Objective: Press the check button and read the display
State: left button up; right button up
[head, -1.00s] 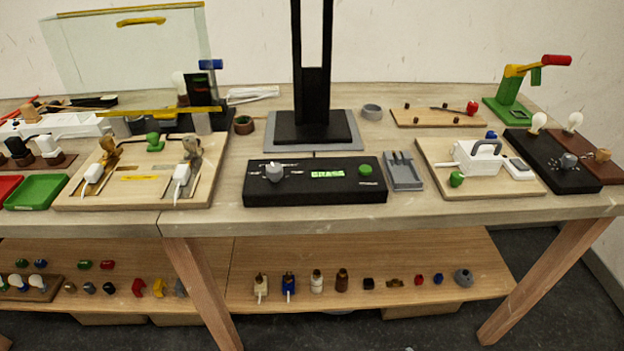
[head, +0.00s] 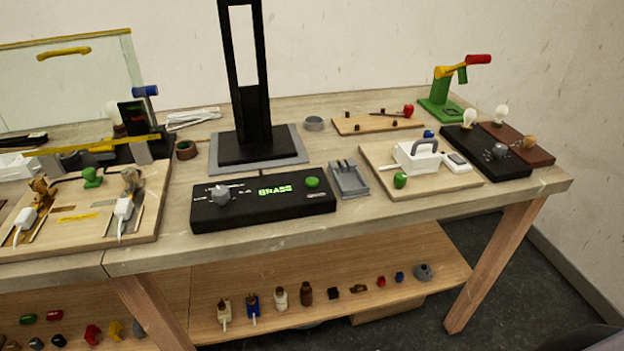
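A black control box (head: 264,205) sits at the front edge of the table in the head view. It has a grey knob (head: 221,194) on its left and a lit green display (head: 274,190) in the middle. The display reads "BRASS". A round green button (head: 312,182) stands on the right of the box, and I cannot tell whether it is pressed. Neither of my grippers is in view.
A black stand (head: 249,120) on a grey base rises behind the box. A grey tray (head: 349,180) and a wooden board with a white device (head: 416,156) stand to the right. A lower shelf (head: 330,285) holds several small parts. Dark floor is clear at the right.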

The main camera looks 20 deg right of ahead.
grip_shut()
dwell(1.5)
